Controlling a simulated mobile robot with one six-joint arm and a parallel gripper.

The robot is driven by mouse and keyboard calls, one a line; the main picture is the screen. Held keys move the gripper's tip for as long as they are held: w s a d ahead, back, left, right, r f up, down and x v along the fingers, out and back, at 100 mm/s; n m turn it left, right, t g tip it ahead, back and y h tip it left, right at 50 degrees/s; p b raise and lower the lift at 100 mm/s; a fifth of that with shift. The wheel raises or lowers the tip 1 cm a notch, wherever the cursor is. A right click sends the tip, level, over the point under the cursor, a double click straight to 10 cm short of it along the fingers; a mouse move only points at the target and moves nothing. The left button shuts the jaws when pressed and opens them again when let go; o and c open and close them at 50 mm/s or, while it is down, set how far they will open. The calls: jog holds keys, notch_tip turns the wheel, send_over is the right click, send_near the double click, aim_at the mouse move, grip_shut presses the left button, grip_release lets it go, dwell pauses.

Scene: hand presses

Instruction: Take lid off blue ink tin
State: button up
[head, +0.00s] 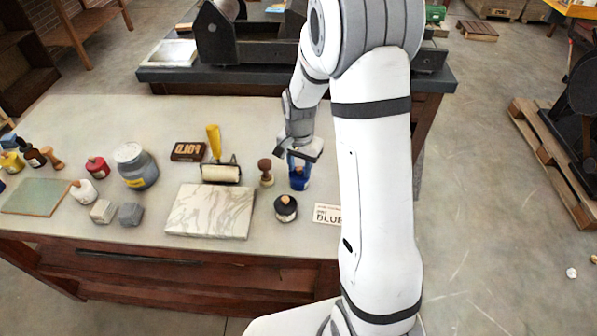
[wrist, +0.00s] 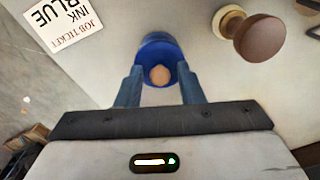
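The blue ink tin (head: 299,184) stands near the right end of the bench, with a small tan knob on top. In the wrist view, the tin's round blue top (wrist: 158,49) and its tan knob (wrist: 160,75) lie between my fingers. My gripper (head: 299,160) is right over the tin, pointing down. Its two fingers (wrist: 159,72) are spread to either side of the knob, with visible gaps to it. Whether the fingertips touch the blue rim cannot be told. The tin's lower part is hidden in the wrist view.
A job ticket reading BLUE (head: 328,214) lies to the right. A marble slab (head: 210,211) and a roller (head: 220,173) lie further left.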

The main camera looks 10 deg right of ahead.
jog(key=shift+s+f, duration=0.1)
jog(key=shift+f, duration=0.05)
grip_shut()
